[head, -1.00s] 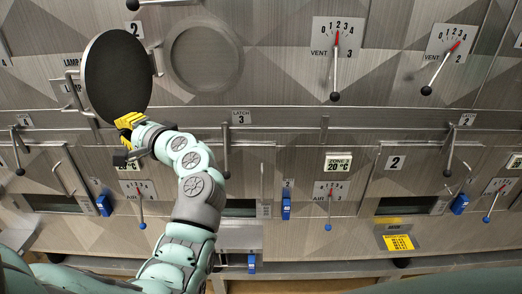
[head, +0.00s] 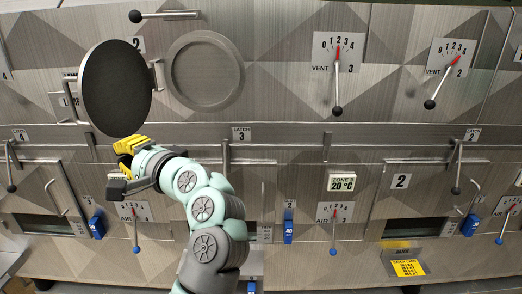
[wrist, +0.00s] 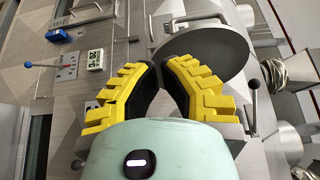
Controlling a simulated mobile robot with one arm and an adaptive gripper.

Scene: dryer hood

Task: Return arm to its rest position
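My gripper (head: 124,150) has yellow fingers and is below the open round black door (head: 116,88) at the left of the head view. In the wrist view, my gripper (wrist: 160,68) shows two yellow fingers with dark inner pads. A narrow gap shows between them and nothing is held. The round door (wrist: 204,52) lies beyond the fingertips in that view. My arm is bent, reaching up and left from the bottom middle of the head view, with its upper links in front of the lower panel.
The round port (head: 206,70) beside the door looks covered by a grey disc. A latch 3 lever (head: 226,158) hangs just right of my arm. Vent levers (head: 337,85), blue-knobbed air levers (head: 334,235) and a wide ledge (head: 400,134) line the wall. Clearer wall lies right of my arm.

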